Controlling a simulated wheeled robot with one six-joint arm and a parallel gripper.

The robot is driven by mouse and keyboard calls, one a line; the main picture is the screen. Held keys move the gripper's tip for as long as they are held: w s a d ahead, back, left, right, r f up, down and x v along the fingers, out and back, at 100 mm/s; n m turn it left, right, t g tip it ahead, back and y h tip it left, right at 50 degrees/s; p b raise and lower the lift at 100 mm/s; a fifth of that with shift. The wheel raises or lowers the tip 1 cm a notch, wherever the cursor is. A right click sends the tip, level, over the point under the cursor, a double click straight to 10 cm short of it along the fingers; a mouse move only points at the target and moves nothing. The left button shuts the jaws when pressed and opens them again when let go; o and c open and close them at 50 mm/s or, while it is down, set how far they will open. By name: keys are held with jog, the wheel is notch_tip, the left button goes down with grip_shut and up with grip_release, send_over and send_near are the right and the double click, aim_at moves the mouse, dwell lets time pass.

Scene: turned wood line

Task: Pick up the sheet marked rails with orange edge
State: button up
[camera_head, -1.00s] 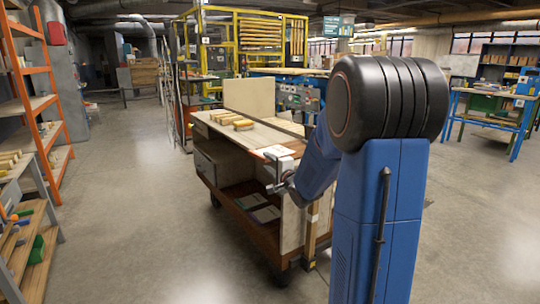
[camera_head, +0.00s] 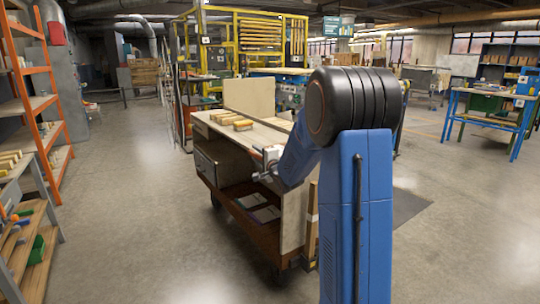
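My gripper (camera_head: 259,177) is at the near right end of the wooden cart (camera_head: 240,215), beside the edge of its top. It is small and partly turned away, so I cannot tell whether its fingers are open or shut, or whether they touch anything. The sheet with the orange edge is not clearly visible; my gripper and wrist cover the near end of the cart top, where it lay earlier. Two other sheets (camera_head: 265,214) lie on the cart's lower shelf; their markings are too small to read.
Several pale wood pieces (camera_head: 243,125) lie on the cart top, with an upright board (camera_head: 250,97) behind them. An orange shelf rack (camera_head: 38,118) stands at the left. A blue workbench (camera_head: 489,121) stands at the right. The floor left of the cart is open.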

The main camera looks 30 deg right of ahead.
grip_shut()
